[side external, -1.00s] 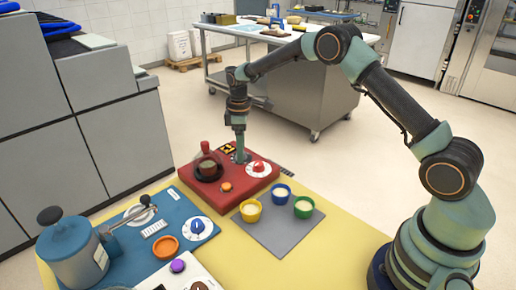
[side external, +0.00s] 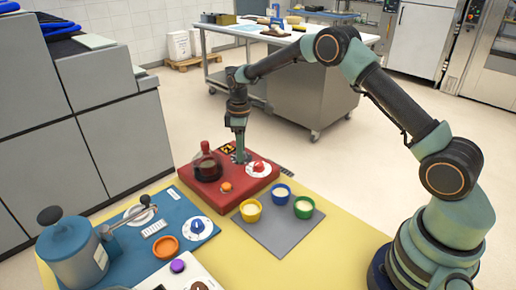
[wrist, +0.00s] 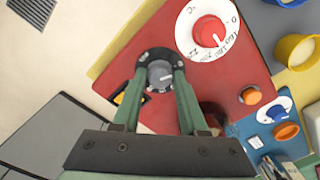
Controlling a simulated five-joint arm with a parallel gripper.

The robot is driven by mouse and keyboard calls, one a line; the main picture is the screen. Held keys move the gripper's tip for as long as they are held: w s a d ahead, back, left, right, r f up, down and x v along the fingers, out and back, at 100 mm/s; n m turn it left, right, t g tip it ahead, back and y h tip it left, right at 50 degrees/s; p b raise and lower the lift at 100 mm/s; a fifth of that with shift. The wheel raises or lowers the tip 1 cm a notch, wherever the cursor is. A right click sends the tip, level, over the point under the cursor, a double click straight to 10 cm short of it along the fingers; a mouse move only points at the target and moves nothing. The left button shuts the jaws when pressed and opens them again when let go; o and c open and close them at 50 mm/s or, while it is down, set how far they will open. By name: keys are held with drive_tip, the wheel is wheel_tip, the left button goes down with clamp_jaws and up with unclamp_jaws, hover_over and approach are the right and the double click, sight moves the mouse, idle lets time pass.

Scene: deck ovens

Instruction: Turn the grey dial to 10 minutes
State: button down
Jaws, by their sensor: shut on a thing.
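The grey dial (wrist: 160,75) sits on a dark round plate with light markings, on the red panel (wrist: 130,62). In the wrist view my gripper (wrist: 163,78) has its two green fingers on either side of the dial, shut on it. The markings are too small to read for a setting. In the side view my gripper (side external: 239,158) points down at the back of the red panel, and the dial is mostly hidden behind the fingers.
Yellow (side external: 250,210), blue (side external: 281,192) and green (side external: 303,207) cups stand on a grey mat to the front right.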

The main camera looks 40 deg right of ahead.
drive_tip(key=m, duration=0.6)
drive_tip(key=shift+m, duration=0.3)
drive_tip(key=m, duration=0.6)
drive_tip(key=shift+r+m, duration=0.1)
drive_tip(key=shift+m, duration=0.2)
drive_tip(key=shift+c, duration=2.2)
unclamp_jaws()
wheel_tip(320, 180, up, 12)
